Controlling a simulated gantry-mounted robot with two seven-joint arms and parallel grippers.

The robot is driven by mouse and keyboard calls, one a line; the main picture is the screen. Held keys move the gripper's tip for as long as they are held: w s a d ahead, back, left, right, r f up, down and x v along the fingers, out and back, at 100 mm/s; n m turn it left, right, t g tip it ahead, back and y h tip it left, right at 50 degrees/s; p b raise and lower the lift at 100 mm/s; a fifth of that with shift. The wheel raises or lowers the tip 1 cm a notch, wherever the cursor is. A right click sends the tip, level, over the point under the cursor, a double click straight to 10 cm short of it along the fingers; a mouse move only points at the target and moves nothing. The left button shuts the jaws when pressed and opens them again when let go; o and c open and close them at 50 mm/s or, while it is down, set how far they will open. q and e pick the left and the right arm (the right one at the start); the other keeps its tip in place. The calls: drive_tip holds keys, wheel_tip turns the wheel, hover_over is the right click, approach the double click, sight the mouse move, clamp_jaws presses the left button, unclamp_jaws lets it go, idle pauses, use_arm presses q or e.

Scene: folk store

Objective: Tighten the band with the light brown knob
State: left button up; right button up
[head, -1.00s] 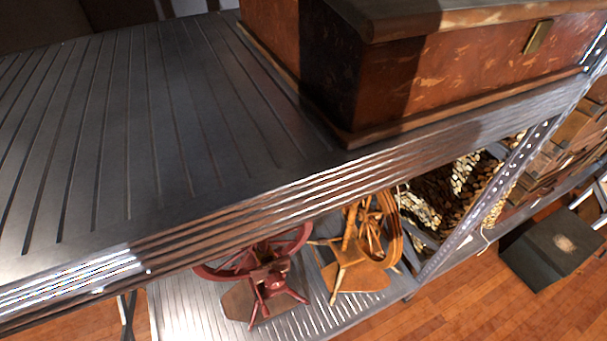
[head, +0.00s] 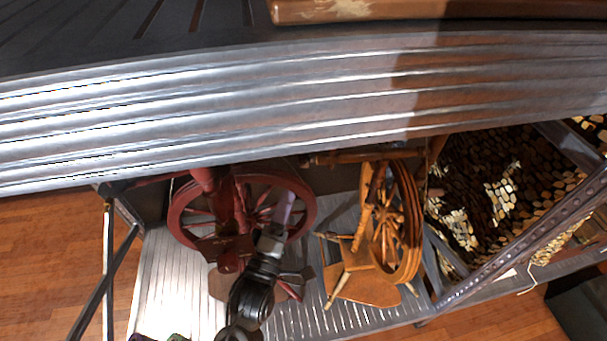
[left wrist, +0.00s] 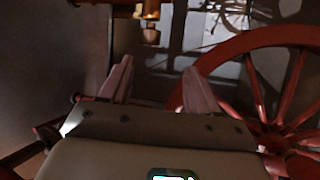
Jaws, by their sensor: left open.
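A red spinning wheel (head: 242,215) stands on the lower shelf in the head view. Its rim (left wrist: 262,40) and spokes fill the right of the left wrist view. A small light brown, knob-like piece (left wrist: 151,36) shows at the top of the left wrist view, beyond the fingertips; I cannot tell for certain whether it is the knob. The band cannot be made out. My left gripper (head: 284,208) is in front of the red wheel in the head view. In the left wrist view its two pinkish fingers (left wrist: 157,80) are apart with nothing between them. My right gripper is not in view.
A light brown spinning wheel (head: 385,228) stands right of the red one. The metal upper shelf edge (head: 220,110) overhangs both. A slanted metal post (head: 520,240) and a gold-flecked dark heap (head: 490,190) are at the right. The lower shelf (head: 175,275) has bare room at left.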

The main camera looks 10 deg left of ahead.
sight(302, 162)
use_arm(q)
drive_tip(key=shift+n+t, duration=0.3)
drive_tip(key=shift+t, duration=0.2)
drive_tip(key=b+x, duration=0.1)
drive_tip(key=x, duration=0.3)
drive_tip(key=b+x, duration=0.1)
drive_tip(key=x, duration=0.2)
drive_tip(key=b+x, duration=0.1)
drive_tip(key=x, duration=0.3)
drive_tip(key=shift+w+d+r, duration=0.1)
drive_tip(key=shift+d+r, duration=0.25)
drive_tip(key=shift+r, duration=0.1)
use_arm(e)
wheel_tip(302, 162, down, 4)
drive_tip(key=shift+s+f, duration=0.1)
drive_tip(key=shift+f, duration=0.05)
